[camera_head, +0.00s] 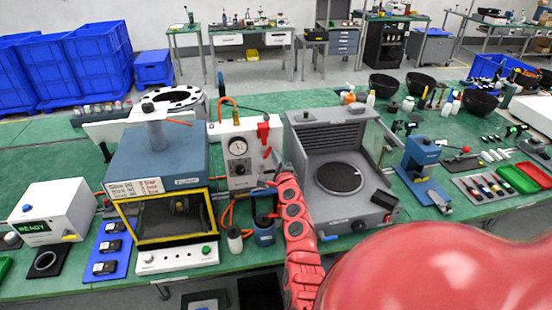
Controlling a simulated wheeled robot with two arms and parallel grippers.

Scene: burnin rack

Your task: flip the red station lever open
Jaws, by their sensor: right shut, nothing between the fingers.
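The station is a white upright panel (222,141) with a round gauge (238,147) in the middle of the bench. A red lever (263,131) stands upright at the panel's upper right. My right gripper (272,160) is at the end of the red arm, just below and slightly right of the lever, in front of the panel's right edge. It looks shut and empty; its fingertips are small and dark here. I cannot tell whether it touches the lever. My left gripper is not in view.
A blue-topped chamber with a yellow frame (213,209) stands left of the panel. A grey machine with a round dark plate (301,146) stands close on the right. A blue jar (263,232) and orange tubing are in front. Black bowls (383,85) sit farther back.

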